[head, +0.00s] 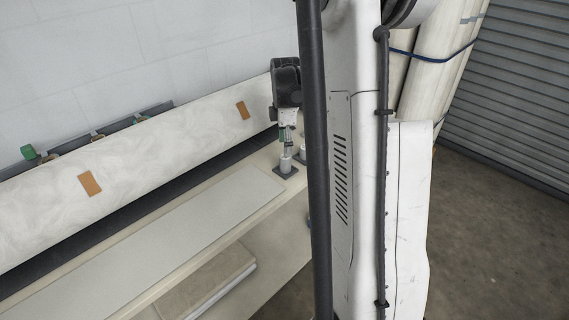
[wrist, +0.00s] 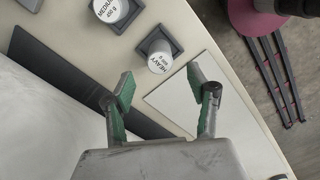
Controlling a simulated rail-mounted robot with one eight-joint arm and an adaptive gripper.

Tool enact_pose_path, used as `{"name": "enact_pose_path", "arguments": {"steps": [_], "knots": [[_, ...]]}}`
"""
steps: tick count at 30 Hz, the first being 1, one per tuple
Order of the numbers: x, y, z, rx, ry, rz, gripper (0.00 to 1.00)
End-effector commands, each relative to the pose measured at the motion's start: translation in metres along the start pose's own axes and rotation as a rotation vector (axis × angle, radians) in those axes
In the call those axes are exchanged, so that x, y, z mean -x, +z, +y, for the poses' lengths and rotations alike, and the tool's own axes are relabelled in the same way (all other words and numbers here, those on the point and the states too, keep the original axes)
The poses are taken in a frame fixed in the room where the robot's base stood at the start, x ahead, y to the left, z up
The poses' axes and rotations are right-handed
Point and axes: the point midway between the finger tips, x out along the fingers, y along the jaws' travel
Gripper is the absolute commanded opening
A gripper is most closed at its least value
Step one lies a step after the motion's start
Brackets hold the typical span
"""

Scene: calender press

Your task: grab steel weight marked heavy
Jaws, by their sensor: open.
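The steel weight marked HEAVY (wrist: 160,62) shows in the wrist view with a white top, seated in a dark square holder. It lies just beyond my gripper (wrist: 162,88), roughly between the lines of its two green-padded fingers. The fingers are spread apart and empty, and neither touches the weight. A second weight marked MEDIUM (wrist: 110,10) sits in its own holder at the top left. In the head view my gripper (head: 288,135) points down above a small weight (head: 286,165) on a dark square base; its label cannot be read there.
A large white roll (head: 130,165) lies along the bench behind a dark strip. A pale flat plate (wrist: 190,95) lies on the bench beside the HEAVY weight. The bench edge (wrist: 262,130) drops to the floor at right, where a reddish base (wrist: 255,18) and dark bars stand.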

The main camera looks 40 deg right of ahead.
Motion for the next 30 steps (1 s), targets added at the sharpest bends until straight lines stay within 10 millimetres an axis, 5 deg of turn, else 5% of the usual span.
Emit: {"name": "enact_pose_path", "arguments": {"steps": [21,30], "knots": [[-0.070,0.001,0.000,-0.001,0.000,0.000,0.53],[-0.074,0.001,0.000,-0.001,0.000,0.000,0.53]]}}
